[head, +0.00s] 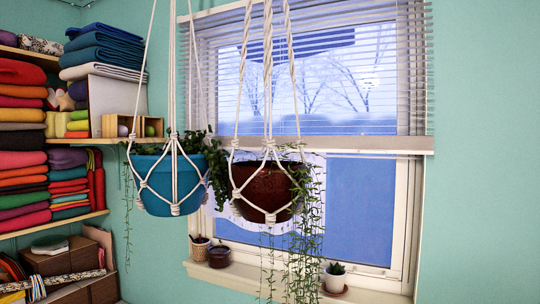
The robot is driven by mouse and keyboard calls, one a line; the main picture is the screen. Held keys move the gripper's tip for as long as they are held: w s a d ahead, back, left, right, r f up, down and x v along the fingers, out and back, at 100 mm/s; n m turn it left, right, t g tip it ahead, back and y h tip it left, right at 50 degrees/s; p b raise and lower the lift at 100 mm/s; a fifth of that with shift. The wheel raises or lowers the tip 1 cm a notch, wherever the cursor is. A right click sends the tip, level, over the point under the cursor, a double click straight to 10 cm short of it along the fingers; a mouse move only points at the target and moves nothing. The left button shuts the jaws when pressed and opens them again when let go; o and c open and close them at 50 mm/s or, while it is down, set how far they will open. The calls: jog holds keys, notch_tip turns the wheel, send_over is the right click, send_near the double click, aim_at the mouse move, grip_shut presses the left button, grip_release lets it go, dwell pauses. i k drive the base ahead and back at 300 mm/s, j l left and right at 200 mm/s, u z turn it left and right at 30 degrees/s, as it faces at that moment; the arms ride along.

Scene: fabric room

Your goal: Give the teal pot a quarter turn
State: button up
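The teal pot (157,183) hangs at the left of centre in the head view, in a white knotted rope hanger (174,148). Green trailing leaves show at its rim, with long strands down its left side and a denser clump at its right. The pot hangs about upright, and the cords cross its front. My gripper is not in view.
A brown pot (268,189) with trailing vines hangs in a similar rope hanger close to the right. Behind is a window with blinds (385,110); its sill (240,276) holds small pots. Shelves of folded fabric (22,135) fill the left. The right wall is bare.

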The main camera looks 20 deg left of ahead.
aim_at(172, 183)
jog(key=j, duration=1.55)
jog(key=i, duration=0.05)
